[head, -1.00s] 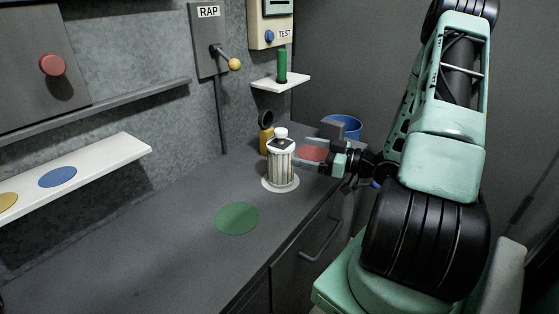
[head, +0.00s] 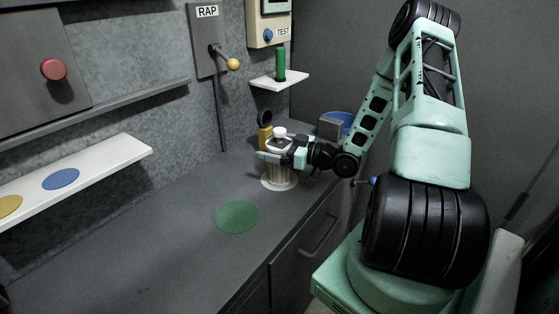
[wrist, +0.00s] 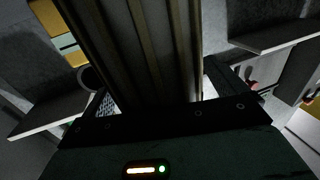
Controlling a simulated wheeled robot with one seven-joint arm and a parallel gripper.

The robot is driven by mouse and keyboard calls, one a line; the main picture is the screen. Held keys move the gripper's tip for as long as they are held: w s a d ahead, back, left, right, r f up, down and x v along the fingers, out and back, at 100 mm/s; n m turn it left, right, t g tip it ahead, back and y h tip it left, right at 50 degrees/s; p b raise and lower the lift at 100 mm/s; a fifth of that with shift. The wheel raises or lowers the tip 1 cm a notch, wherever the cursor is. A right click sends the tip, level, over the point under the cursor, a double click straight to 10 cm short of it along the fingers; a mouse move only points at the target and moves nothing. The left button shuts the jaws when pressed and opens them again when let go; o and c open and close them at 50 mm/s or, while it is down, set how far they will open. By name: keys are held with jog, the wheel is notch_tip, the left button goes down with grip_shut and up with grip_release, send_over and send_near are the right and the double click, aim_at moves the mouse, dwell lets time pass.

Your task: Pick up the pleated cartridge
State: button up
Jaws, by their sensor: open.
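The pleated cartridge (head: 279,178) is a white, ribbed cylinder with a cap on top. It stands upright on a white round base on the grey counter in the head view. My gripper (head: 272,157) is at the cartridge's upper part, with a finger across its front; this hides part of its body. The gripper is open. In the wrist view the cartridge's pleated side (wrist: 140,50) fills the middle, close in front of the palm and between the fingers. Whether the fingers touch it I cannot tell.
A yellow item with a dark round top (head: 265,132) stands just behind the cartridge. A grey block (head: 329,128) and a blue bin (head: 347,120) are to the right. A green disc (head: 237,217) marks the open counter in front. A shelf with a green cylinder (head: 281,65) is above.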

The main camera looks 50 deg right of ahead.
jog(key=c, duration=1.4)
jog(key=shift+r, duration=0.15)
